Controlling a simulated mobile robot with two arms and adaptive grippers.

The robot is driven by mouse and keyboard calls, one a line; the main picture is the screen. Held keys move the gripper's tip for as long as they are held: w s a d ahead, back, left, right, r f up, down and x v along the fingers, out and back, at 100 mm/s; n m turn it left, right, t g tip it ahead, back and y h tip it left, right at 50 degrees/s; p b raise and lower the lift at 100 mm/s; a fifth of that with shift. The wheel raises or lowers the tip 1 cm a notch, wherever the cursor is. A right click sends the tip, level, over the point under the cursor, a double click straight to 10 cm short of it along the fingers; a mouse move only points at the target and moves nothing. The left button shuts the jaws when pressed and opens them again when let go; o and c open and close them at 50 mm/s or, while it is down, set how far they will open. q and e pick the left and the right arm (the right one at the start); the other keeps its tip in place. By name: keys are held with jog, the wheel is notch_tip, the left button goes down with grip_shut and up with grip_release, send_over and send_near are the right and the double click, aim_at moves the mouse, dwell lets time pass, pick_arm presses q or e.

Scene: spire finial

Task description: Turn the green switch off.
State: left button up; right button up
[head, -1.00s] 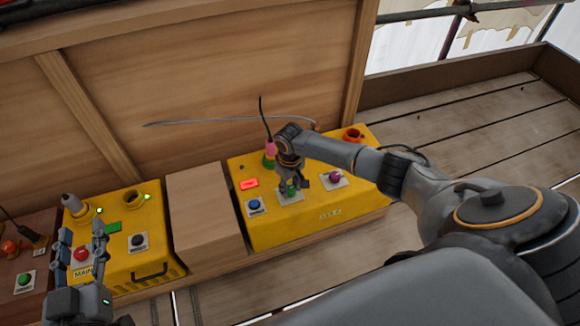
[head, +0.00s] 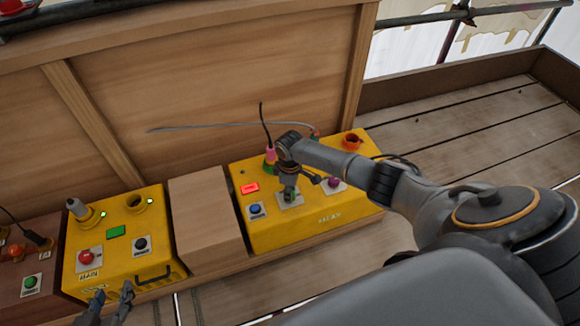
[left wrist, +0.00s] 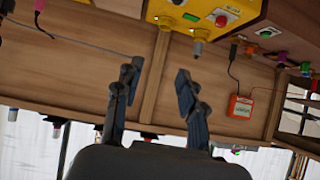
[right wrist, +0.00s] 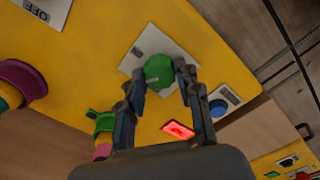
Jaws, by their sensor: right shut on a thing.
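The green switch (right wrist: 159,72) is a round knob on a pale plate (right wrist: 181,56) on top of the right yellow box (head: 290,232). In the head view the knob (head: 290,193) is partly hidden by my right gripper. My right gripper (right wrist: 162,75) is shut on the green knob, with one finger on each side of it. My left gripper (head: 113,293) is open and empty at the front edge of the left yellow box. Its parted fingers (left wrist: 160,70) also show in the left wrist view. Which way the switch is set cannot be told.
A blue button (head: 256,209), a purple knob (head: 334,182) and a lit red display (head: 250,187) are close to the switch. A wooden block (head: 205,215) separates the two yellow boxes. The left yellow box (head: 80,272) carries a red button (head: 86,257). A wooden wall stands behind.

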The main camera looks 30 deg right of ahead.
jog(key=n, duration=0.3)
jog(key=shift+n, duration=0.3)
pick_arm(q)
jog(key=shift+s+a+f+g, duration=0.3)
jog(key=shift+s+f+g, duration=0.2)
jog(key=shift+s+f, duration=0.15)
pick_arm(e)
jog(key=shift+n, duration=1.5)
jog(key=shift+a, duration=0.1)
jog(key=o, duration=1.2)
jog(key=shift+c, duration=0.2)
notch_tip(320, 180, up, 12)
